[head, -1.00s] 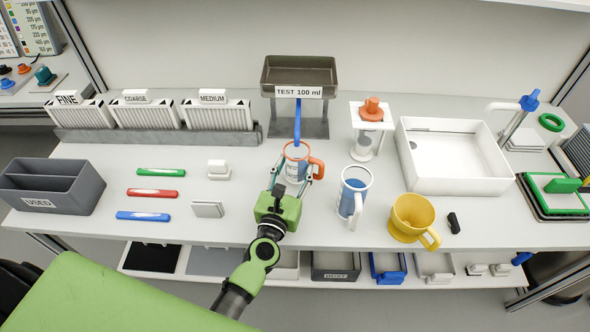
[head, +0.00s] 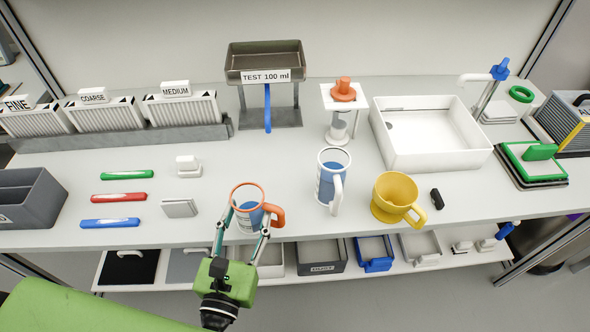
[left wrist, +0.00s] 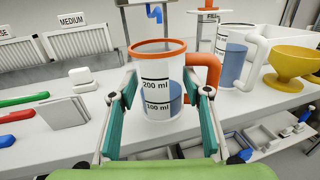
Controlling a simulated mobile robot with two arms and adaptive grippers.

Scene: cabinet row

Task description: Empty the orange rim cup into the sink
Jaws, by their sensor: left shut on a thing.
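The orange rim cup (head: 247,205) is a clear, marked cup with an orange rim and handle, near the counter's front edge. It looks upright and holds blue liquid, which shows above the 100 ml mark in the left wrist view (left wrist: 157,75). My left gripper (head: 249,216) is shut on its sides, with a finger on each side. I cannot tell how far its base is above the counter. The white sink (head: 390,150) is at the back right, with an empty floor and a blue-handled tap (head: 500,70). My right gripper is not in view.
A white-rimmed cup with blue liquid (head: 328,185) and a yellow cup (head: 392,192) stand between my cup and the sink. A TEST 100 ml tray (head: 265,58) with a blue spout stands behind. An orange-topped stand (head: 345,95) is left of the sink.

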